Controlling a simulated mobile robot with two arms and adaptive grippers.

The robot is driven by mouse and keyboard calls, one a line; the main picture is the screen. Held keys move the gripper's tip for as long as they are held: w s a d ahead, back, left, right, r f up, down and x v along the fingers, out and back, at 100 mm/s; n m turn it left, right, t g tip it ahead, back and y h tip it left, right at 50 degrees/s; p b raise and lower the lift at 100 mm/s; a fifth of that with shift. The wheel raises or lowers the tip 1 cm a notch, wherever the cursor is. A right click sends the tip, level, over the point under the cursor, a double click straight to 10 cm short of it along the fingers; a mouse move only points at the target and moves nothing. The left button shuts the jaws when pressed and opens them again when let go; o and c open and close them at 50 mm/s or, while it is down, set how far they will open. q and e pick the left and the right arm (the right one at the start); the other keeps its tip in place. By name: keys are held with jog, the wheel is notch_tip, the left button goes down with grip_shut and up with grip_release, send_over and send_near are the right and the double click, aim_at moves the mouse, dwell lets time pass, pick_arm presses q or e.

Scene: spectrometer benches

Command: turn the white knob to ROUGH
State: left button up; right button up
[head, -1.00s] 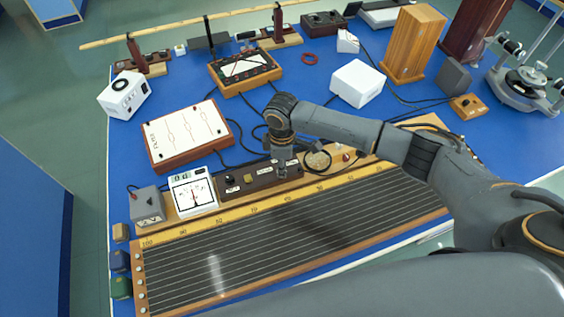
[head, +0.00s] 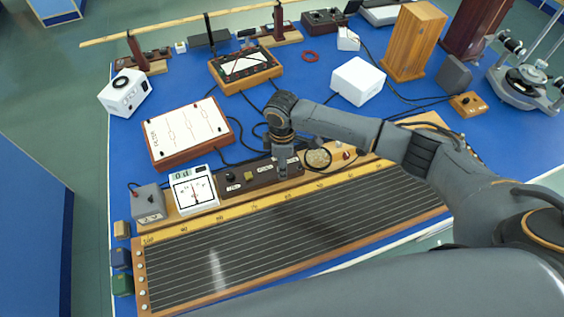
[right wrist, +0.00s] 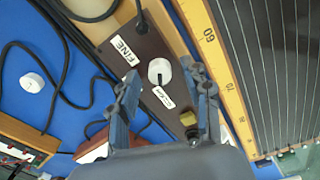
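The white knob (right wrist: 160,71) sits on a dark brown control panel (right wrist: 128,28), which also shows in the head view (head: 233,187). A label reading FINE (right wrist: 125,49) lies on one side of the knob, and a second small label (right wrist: 164,97), too blurred to read, lies on the other. My right gripper (right wrist: 159,77) is open, pointing down at the panel, with its fingertips on either side of the knob; contact is not clear. In the head view my right gripper (head: 283,168) hides the knob. My left gripper is not in view.
A yellow button (right wrist: 187,118) is beside one finger. A white meter (head: 193,190) and a grey box (head: 149,202) stand left of the panel. A wire board with a scale (head: 290,222) lies in front. Black cables run behind on the blue table.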

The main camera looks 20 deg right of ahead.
notch_tip(320, 180, up, 12)
dwell(0.6)
dwell(0.5)
